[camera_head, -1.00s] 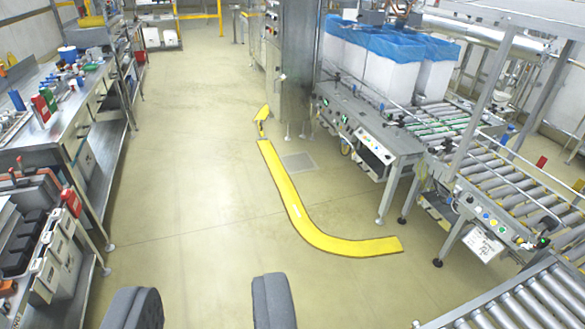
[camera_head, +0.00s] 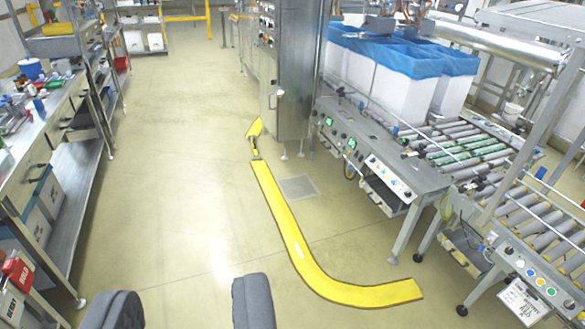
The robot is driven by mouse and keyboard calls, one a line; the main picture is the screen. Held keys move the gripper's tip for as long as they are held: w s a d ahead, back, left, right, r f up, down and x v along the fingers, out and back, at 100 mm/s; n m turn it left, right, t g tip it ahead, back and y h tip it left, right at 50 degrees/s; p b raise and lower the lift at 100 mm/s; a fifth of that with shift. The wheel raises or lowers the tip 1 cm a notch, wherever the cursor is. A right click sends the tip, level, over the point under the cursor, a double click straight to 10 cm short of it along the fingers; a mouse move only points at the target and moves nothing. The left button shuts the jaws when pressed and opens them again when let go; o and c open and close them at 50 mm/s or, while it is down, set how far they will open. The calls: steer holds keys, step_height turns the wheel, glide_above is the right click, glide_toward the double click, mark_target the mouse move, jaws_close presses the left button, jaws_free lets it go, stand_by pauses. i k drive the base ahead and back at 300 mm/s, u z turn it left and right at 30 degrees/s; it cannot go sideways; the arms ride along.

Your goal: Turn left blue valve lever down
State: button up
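My gripper (camera_head: 180,304) shows at the bottom of the view as two dark grey fingers. They are wide apart with only bare floor between them, so it is open and empty. I cannot make out a blue valve lever anywhere in this view. The box liner machine stands at the right, with a tall steel cabinet (camera_head: 289,75) and white boxes (camera_head: 398,92) lined with blue bags (camera_head: 415,58).
A yellow floor strip (camera_head: 290,235) curves toward the conveyor (camera_head: 480,150) on the right. A workbench (camera_head: 40,140) with shelves runs along the left. A floor drain (camera_head: 298,188) lies before the cabinet. The aisle between is clear.

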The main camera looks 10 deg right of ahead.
mark_target(488, 239)
steer(key=i, duration=1.75)
steer(key=z, duration=2.35)
steer(key=i, duration=2)
steer(key=u, duration=0.3)
